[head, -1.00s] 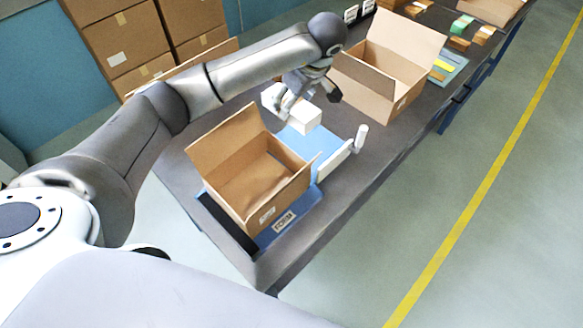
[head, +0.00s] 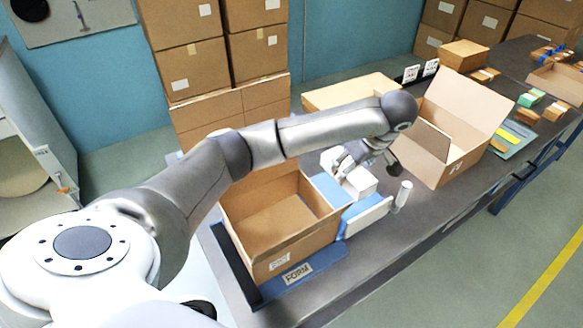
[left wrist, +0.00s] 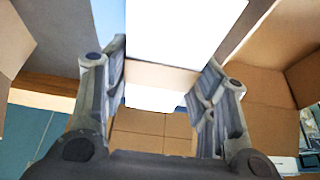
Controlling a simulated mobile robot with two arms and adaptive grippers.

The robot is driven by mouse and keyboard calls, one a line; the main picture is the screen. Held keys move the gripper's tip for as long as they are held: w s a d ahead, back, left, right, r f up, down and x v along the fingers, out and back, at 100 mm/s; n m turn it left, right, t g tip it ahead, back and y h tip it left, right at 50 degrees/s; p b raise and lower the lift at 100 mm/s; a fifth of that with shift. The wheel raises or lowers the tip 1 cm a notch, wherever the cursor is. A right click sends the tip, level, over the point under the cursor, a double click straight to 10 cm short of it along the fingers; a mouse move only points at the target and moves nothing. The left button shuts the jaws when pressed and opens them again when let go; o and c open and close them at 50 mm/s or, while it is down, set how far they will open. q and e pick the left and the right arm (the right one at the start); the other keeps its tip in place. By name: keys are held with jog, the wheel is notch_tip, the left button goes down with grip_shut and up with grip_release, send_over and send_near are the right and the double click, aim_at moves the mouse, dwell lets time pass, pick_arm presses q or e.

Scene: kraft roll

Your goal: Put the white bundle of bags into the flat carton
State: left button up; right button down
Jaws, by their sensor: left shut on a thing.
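The white bundle of bags (head: 362,184) is a white block with a tan band, seen in the left wrist view (left wrist: 170,35). My left gripper (head: 350,168) is shut on it, with one finger on each side in the left wrist view (left wrist: 160,88). The bundle is by the blue surface behind the white bar; whether it touches that surface I cannot tell. An open, low-walled carton (head: 283,246) stands on the blue FORM mat, left of the bundle. A taller open carton (head: 446,162) with raised flaps stands to the right. My right gripper is not in view.
A white bar with an upright cylinder (head: 402,194) stands just in front of the bundle. A flat tan box (head: 348,92) lies behind my left arm. Stacked boxes (head: 190,60) stand against the wall. The dark table (head: 420,222) is clear near its front edge.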

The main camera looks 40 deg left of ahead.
pick_arm(q)
jog(key=shift+f, duration=0.5)
notch_tip(320, 180, down, 10)
jog(key=shift+s+r+p, duration=0.1)
jog(key=shift+r+p, duration=0.15)
jog(key=shift+p, duration=0.65)
jog(key=shift+f, duration=0.15)
jog(key=shift+f, duration=0.1)
jog(key=o, duration=1.2)
